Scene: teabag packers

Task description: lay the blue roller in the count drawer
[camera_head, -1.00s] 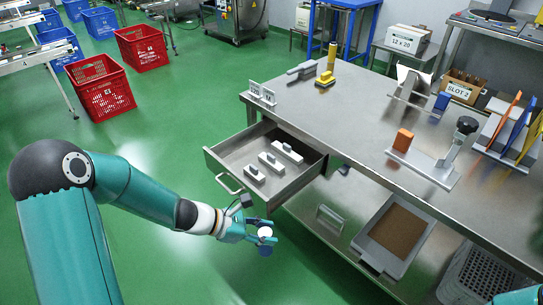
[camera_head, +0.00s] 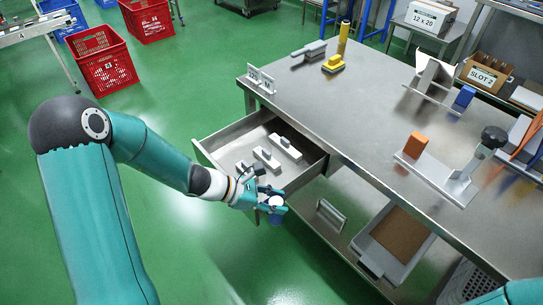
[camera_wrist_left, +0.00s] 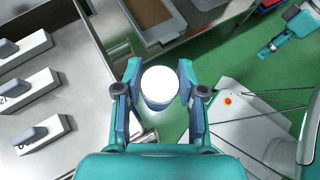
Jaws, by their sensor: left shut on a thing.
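The blue roller (camera_head: 277,215), with a white round end, is held upright in my left gripper (camera_head: 272,198). In the left wrist view my left gripper (camera_wrist_left: 160,95) is shut around the roller, whose white end (camera_wrist_left: 160,84) faces the camera. The count drawer (camera_head: 233,147) is pulled out of the steel table and holds several pale blocks with grey grips. The roller is outside the drawer, near its front right corner; the drawer floor (camera_wrist_left: 85,95) lies to the left in the wrist view. My right gripper (camera_wrist_left: 268,48) shows small at the top right there; its opening is unclear.
The steel tabletop (camera_head: 340,110) is above, with an orange block (camera_head: 416,145) on a stand. A shelf below carries a grey tray (camera_head: 390,245).

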